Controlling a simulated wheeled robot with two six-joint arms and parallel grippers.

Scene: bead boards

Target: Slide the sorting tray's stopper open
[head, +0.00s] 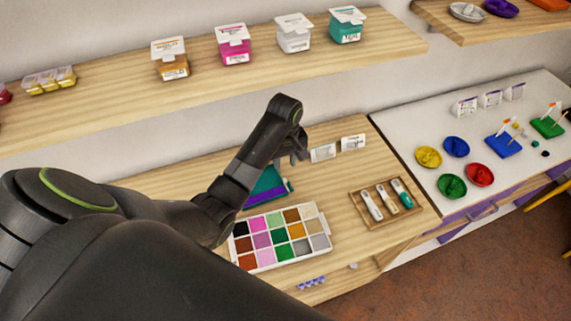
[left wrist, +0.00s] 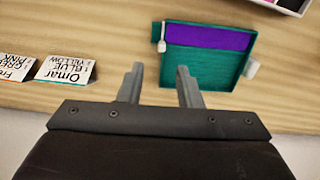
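The sorting tray (head: 262,184) is teal with a purple band and lies on the wooden desk behind the paint box, partly hidden by my left arm. In the left wrist view the tray (left wrist: 205,70) is at upper centre. A small white piece (left wrist: 161,46) sits at its left edge and another pale tab (left wrist: 251,69) at its right edge; I cannot tell which is the stopper. My left gripper (head: 298,157) is open and empty. In the left wrist view its fingers (left wrist: 160,70) stand apart, one left of the tray, one overlapping its lower left corner. My right gripper is not in view.
A white box of coloured compartments (head: 264,268) lies in front of the tray. Two name cards (head: 323,153) stand close to my left gripper. A wooden tray with pens (head: 369,207) is to the right. A shelf (head: 205,82) with bead boxes runs above.

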